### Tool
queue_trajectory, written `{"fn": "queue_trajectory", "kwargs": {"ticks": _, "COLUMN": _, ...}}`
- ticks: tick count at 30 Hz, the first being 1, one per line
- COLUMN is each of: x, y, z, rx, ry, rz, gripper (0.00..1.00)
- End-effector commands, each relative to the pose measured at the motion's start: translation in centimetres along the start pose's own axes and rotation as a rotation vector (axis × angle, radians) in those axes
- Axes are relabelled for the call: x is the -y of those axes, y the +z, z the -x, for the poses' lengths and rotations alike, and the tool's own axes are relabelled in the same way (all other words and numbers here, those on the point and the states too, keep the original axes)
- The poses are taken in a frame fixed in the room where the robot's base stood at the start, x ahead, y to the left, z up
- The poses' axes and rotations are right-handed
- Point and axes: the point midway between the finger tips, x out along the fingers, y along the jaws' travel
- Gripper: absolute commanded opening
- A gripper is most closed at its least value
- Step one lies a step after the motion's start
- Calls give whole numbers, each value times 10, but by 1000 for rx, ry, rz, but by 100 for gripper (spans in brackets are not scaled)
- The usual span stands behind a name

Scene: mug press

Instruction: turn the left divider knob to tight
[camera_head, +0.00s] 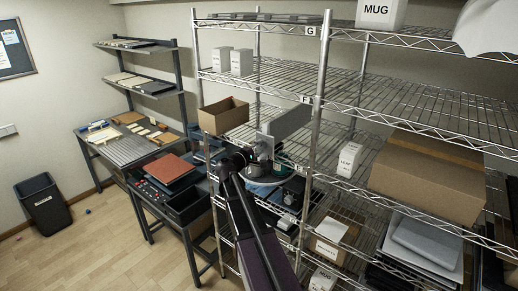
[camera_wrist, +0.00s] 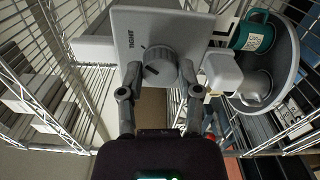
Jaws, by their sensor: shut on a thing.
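The divider knob (camera_wrist: 160,68) is a round grey knob on a light grey plate (camera_wrist: 190,25) in the wrist view. The word TIGHT is printed sideways on the plate, up and left of the knob. A dark pointer line on the knob's face runs toward the left, not clearly at the word. My gripper (camera_wrist: 160,90) has one finger on each side of the knob and is shut on it. In the head view, the grey divider panel (camera_head: 290,122) stands on the rack shelf. My gripper (camera_head: 262,150) is at its left end; the knob is hidden there.
A round grey tray (camera_wrist: 289,55) with a green mug (camera_wrist: 255,36) and a grey mug (camera_wrist: 256,87) lies right of the plate. In the head view, a brown open box (camera_head: 224,116) and a large carton (camera_head: 425,180) sit on the wire rack. Floor at left is mostly clear.

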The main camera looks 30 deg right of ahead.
Motion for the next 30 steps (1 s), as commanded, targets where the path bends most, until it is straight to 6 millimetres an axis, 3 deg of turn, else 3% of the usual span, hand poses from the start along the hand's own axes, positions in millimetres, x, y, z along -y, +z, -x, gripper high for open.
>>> {"fn": "queue_trajectory", "kwargs": {"ticks": 7, "x": 0, "y": 0, "z": -1, "rx": 0, "ry": 1, "rz": -1, "gripper": 0}}
{"fn": "queue_trajectory", "kwargs": {"ticks": 8, "x": 0, "y": 0, "z": -1, "rx": 0, "ry": 1, "rz": -1, "gripper": 48}}
{"fn": "queue_trajectory", "kwargs": {"ticks": 11, "x": 0, "y": 0, "z": 0, "rx": 0, "ry": 0, "rz": -1, "gripper": 77}}
{"fn": "queue_trajectory", "kwargs": {"ticks": 30, "x": 0, "y": 0, "z": 9, "rx": -1, "ry": 0, "rz": 0, "gripper": 79}}
